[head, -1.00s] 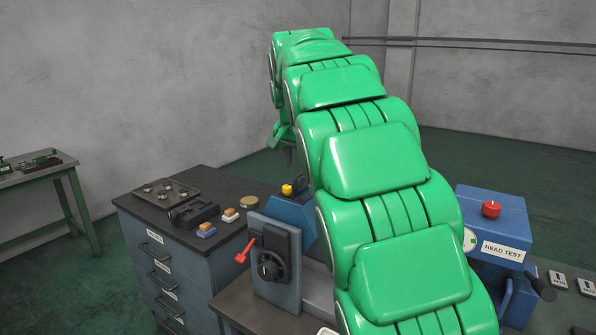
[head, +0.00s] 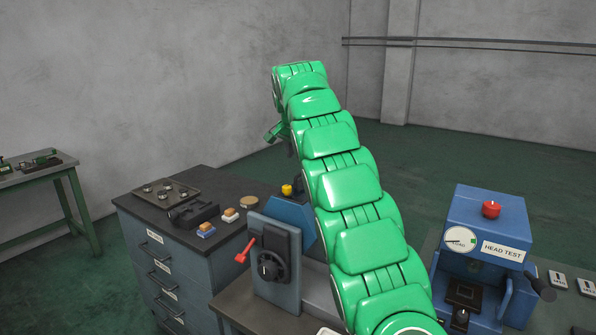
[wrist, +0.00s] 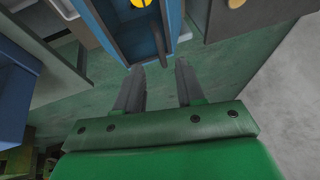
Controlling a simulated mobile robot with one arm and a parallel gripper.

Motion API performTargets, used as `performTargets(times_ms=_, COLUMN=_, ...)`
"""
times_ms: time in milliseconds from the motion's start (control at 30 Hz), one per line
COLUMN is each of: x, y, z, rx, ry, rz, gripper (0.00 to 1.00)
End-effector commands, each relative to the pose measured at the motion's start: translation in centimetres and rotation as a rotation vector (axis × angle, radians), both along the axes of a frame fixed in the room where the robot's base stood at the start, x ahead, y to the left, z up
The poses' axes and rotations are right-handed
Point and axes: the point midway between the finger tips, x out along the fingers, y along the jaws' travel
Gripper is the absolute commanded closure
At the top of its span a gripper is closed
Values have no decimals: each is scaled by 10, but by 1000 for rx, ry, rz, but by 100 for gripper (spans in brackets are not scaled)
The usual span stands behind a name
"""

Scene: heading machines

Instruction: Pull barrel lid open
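A blue housing (head: 290,217) with slanted sides, probably the barrel's, stands behind the dark control panel in the head view. A yellow knob (head: 287,190) and a dark part are on top, partly hidden by my arm. In the wrist view the blue housing (wrist: 178,18) is at the top, with a dark upright bar (wrist: 158,40) that could be the lid's handle. I cannot make out the lid itself. My gripper (wrist: 160,68) is open and empty, its fingertips just below the blue housing in the picture. In the head view the fingers are mostly hidden behind my arm.
A grey drawer cabinet (head: 175,262) with small parts on top stands at left. A control panel (head: 272,262) with a red lever (head: 245,250) is in front of the blue housing. A blue HEAD TEST machine (head: 487,220) stands at right. Green floor is open behind.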

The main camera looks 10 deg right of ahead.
Motion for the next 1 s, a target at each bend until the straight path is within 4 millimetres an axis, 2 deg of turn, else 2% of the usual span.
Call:
performTargets(times_ms=167, x=4, y=-2, z=-9, rx=0, ry=0, rz=0, gripper=62)
performTargets(times_ms=633, x=27, y=-10, z=-62, rx=0, ry=1, rz=-1, gripper=62)
performTargets(times_ms=1000, x=30, y=-11, z=-69, rx=0, ry=0, rz=0, gripper=62)
